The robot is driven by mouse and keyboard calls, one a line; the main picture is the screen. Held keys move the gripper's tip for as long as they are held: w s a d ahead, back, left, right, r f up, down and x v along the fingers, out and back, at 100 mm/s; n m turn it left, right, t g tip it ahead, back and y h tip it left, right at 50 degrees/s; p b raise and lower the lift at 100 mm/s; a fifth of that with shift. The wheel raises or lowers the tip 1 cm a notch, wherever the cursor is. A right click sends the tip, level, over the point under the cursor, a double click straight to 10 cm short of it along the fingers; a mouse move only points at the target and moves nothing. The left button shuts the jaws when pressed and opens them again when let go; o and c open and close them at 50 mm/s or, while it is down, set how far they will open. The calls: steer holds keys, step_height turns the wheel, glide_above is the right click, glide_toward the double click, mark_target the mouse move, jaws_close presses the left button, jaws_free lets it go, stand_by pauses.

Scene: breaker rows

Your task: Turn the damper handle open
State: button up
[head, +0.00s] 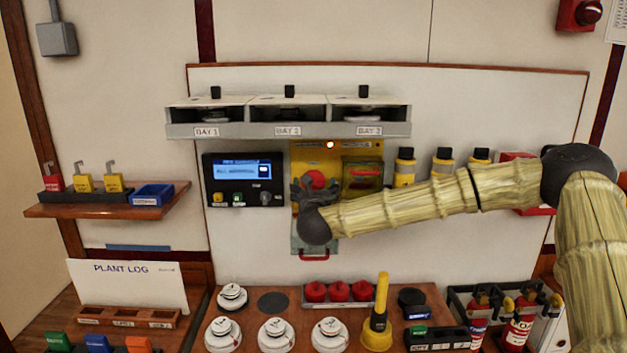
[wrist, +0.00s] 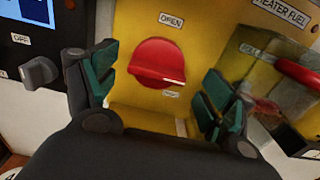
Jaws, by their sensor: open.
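A red rotary handle (wrist: 158,64) is mounted on a yellow panel (wrist: 130,20). An "OPEN" label sits above it and a smaller, unreadable label below it. Its raised grip bar lies nearly level, tilted slightly. It also shows in the head view (head: 315,179), partly behind my gripper (head: 316,188). In the wrist view my gripper (wrist: 160,82) is open, with one green-padded finger left of the handle and one lower right. There are gaps between fingers and handle, and I see no contact.
Right of the handle, a clear cover (wrist: 270,70) over a red lever is labelled for heater fuel. A dark control unit (head: 243,180) with a screen and knob is on the left. A shelf of bays (head: 288,130) juts out above. A red pull handle (head: 314,256) is below.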

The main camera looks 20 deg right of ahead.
steer(key=shift+x, duration=0.75)
steer(key=shift+w+d+p, duration=0.1)
steer(key=shift+w+p, duration=0.2)
steer(key=shift+w, duration=0.15)
steer(key=shift+s, duration=0.1)
steer(key=c, duration=1)
